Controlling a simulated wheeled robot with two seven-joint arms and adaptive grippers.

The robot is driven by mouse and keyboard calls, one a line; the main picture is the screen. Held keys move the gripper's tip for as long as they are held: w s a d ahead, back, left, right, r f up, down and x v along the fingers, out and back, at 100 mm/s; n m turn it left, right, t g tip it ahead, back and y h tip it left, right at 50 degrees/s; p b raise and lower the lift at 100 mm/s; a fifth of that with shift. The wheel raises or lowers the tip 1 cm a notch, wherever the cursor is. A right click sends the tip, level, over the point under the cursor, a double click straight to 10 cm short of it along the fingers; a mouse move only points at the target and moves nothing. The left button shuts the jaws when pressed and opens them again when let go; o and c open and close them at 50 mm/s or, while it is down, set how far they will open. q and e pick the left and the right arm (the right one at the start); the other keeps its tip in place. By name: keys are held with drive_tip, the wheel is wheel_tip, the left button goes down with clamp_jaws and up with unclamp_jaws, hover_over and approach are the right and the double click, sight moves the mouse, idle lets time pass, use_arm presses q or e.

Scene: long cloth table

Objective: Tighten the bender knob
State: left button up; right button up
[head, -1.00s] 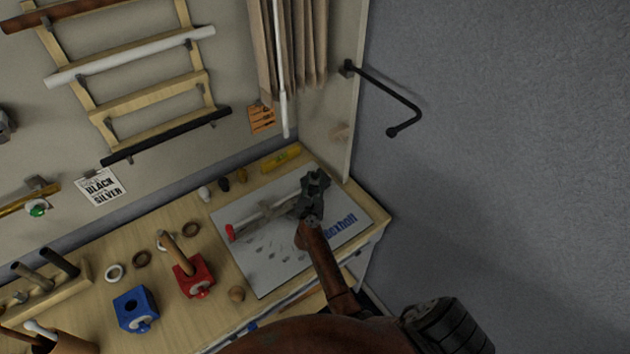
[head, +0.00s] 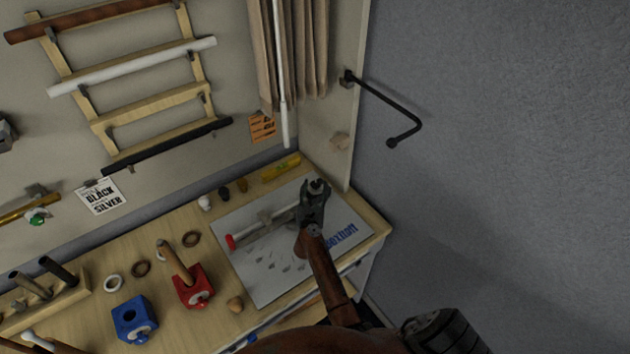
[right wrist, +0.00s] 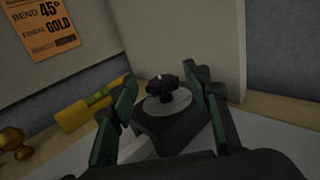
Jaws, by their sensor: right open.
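The bender's black lobed knob (right wrist: 163,92) sits on a pale round disc on top of the dark bender body (right wrist: 170,128) in the right wrist view. My right gripper (right wrist: 165,95) is open, with one finger on each side of the knob. I cannot tell whether either finger touches it. In the head view my right gripper (head: 316,186) is over the bender end at the back of the white mat, hiding most of that end. The bender's pale bar with a red tip (head: 231,242) extends left from it. My left gripper is not in view.
The mat (head: 270,290) lies on the wooden table (head: 207,218). A yellow level (head: 281,168) lies behind it, near the wall panel. A red block (head: 195,290), a blue block (head: 133,320) and several rings stand left. An orange card (right wrist: 45,27) hangs on the wall.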

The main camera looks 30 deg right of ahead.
wheel_tip(320, 180, up, 9)
drive_tip(key=shift+r, duration=0.15)
idle(0.4)
